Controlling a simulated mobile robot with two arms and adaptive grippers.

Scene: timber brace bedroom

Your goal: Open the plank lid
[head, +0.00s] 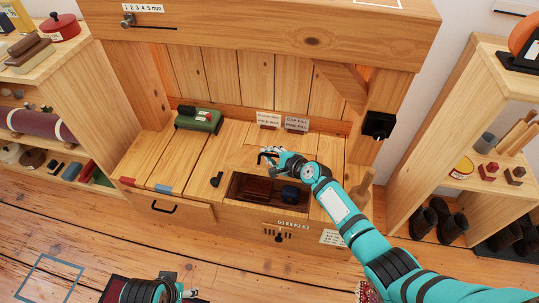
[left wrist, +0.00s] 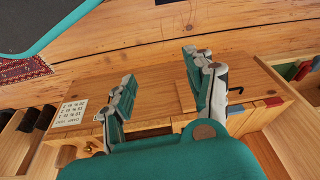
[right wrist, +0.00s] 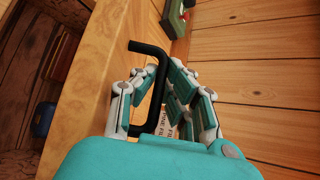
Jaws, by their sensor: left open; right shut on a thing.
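The plank lid (head: 258,152) is a pale board on the bench top. The compartment (head: 235,190) in front of it is partly uncovered, with a brown block (head: 257,188) and a blue item (head: 291,194) inside. My right gripper (head: 268,156) is shut on the lid's black bar handle, which shows between the fingers in the right wrist view (right wrist: 152,50). Whether the lid is slid or tilted is unclear. My left gripper (head: 185,291) is low in the head view, away from the lid; its fingers are apart and empty in the left wrist view (left wrist: 157,85).
A green item (head: 199,119) sits on the bench's back left. Two label cards (head: 297,124) stand at the back. A black knob (head: 217,179) is left of the compartment. Shelves (head: 490,130) flank the bench, and a post (head: 376,100) rises at its right.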

